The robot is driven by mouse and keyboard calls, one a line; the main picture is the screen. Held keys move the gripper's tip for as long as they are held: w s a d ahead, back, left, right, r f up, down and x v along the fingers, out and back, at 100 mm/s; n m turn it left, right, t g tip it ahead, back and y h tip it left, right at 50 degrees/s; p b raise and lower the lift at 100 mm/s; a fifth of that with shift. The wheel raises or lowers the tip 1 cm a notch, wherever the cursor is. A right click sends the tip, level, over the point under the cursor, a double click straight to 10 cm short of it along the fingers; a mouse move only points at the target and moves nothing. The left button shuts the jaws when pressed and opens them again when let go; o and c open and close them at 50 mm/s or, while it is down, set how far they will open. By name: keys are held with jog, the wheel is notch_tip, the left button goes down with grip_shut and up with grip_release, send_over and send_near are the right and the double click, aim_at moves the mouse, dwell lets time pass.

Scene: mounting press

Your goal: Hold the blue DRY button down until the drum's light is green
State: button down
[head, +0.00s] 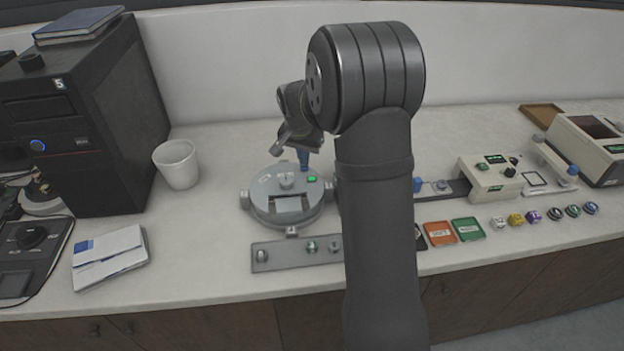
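The round grey drum (262,208) sits on the counter left of my arm, with a dark slot and a small knob on top. A bright green light (312,179) shows on its right upper side. My gripper (303,150) is above the drum's back right edge, pointing down. A small blue piece (304,160) shows right under the gripper, close to the drum's rim. I cannot tell whether it is the DRY button or part of the gripper, nor whether they touch. The fingers are too small and partly hidden to read.
A grey strip with several knobs (297,253) lies before the drum. A white cup (177,164), papers (109,257) and a black computer tower (95,125) stand left. Right are orange (438,234) and green (468,229) trays, small coloured pieces and a beige device (490,178). My arm hides the middle.

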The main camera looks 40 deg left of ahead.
jog(key=shift+r, duration=0.55)
jog(key=shift+r, duration=2.5)
